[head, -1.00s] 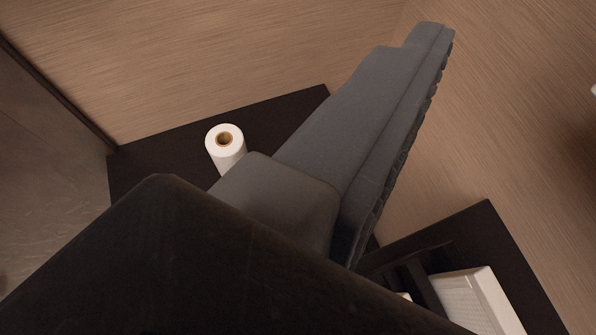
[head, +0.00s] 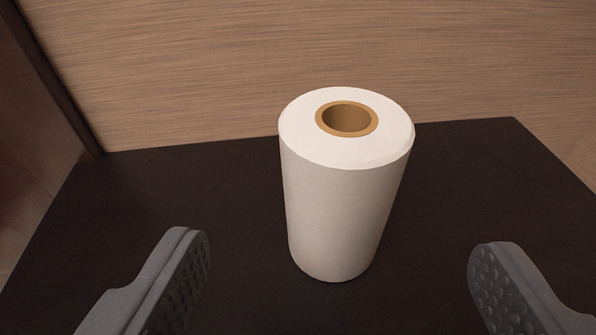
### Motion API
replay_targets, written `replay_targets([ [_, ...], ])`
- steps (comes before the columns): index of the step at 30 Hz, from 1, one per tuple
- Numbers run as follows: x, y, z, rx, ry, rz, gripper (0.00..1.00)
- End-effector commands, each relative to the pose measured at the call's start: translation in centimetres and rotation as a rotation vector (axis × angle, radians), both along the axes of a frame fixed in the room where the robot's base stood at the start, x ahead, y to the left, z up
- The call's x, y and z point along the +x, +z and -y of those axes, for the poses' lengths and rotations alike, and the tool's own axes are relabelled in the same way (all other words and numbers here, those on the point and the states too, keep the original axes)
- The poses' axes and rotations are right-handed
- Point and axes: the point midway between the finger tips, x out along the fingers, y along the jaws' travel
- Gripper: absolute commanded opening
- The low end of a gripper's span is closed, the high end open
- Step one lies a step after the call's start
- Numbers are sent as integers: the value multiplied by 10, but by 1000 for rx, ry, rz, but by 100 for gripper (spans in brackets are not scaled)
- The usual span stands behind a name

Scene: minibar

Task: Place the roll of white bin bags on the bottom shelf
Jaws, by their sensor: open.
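The roll of white bin bags (head: 338,215) stands upright on a dark shelf surface (head: 130,215), with its brown cardboard core facing up. My gripper (head: 338,265) is open. Its left finger shows at the lower left and its right finger at the lower right. The roll stands between and beyond the fingertips, with a gap on each side, and nothing touches it. The picture does not show which level this surface is.
A wood-grain wall (head: 300,50) rises behind the dark surface. A dark upright edge (head: 50,80) stands at the left. The surface around the roll is bare on both sides.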

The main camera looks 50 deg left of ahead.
Motion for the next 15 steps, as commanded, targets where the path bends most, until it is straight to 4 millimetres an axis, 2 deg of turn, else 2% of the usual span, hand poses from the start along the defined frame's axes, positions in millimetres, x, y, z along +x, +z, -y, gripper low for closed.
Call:
replay_targets([
  [7,28,-12,-25,0,1,0,77],
  [15,41,-15,-34,1,-1,0,77],
])
